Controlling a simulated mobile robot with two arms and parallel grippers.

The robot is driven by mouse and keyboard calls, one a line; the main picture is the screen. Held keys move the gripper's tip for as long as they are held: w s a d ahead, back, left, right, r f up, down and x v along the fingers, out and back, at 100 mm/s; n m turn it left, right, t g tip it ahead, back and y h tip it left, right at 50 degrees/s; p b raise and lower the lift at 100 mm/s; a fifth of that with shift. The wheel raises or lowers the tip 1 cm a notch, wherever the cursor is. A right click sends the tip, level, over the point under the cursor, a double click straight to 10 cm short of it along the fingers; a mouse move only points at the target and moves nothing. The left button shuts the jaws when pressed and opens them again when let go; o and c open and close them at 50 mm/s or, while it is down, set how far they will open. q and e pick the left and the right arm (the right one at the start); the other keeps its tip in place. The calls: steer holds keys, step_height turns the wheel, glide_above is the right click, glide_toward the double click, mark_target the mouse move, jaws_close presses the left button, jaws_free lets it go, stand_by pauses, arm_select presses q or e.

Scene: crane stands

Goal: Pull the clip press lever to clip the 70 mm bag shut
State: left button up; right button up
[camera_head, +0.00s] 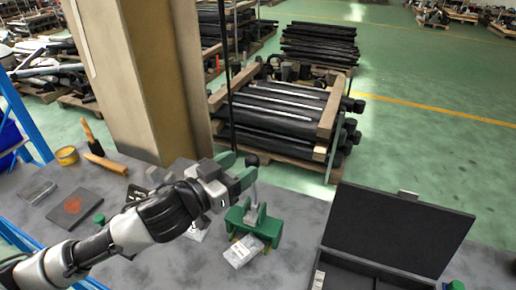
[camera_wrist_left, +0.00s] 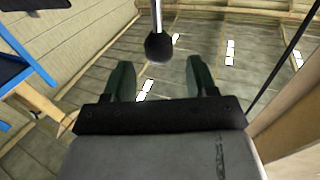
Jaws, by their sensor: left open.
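The green clip press (camera_head: 262,225) stands on the grey bench. Its upright lever (camera_head: 254,192) ends in a black ball knob (camera_head: 253,160). A small pale bag (camera_head: 243,251) lies at the front foot of the press. My left gripper (camera_head: 240,168) is open beside the knob, to its left in the head view. In the left wrist view, the knob (camera_wrist_left: 159,46) shows just ahead of the gap between the green fingers (camera_wrist_left: 161,73), with no visible contact. My left forearm and hand hide part of the bench. My right gripper is in neither view.
An open black case (camera_head: 390,235) stands to the right of the press. A tan pillar (camera_head: 145,80) rises behind my left arm. A hammer (camera_head: 93,140), a yellow tape roll (camera_head: 67,155) and a plate with a rusty patch (camera_head: 75,207) lie at the left.

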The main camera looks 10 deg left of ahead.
mark_target(257, 157)
arm_select(q)
steer(key=p+x, duration=0.1)
steer(key=x, duration=0.4)
steer(key=shift+w+d, duration=0.25)
steer(key=shift+w, duration=0.15)
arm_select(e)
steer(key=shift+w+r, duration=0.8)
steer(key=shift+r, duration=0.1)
arm_select(q)
steer(key=shift+f, duration=0.1)
steer(key=shift+c, duration=0.7)
jaws_close()
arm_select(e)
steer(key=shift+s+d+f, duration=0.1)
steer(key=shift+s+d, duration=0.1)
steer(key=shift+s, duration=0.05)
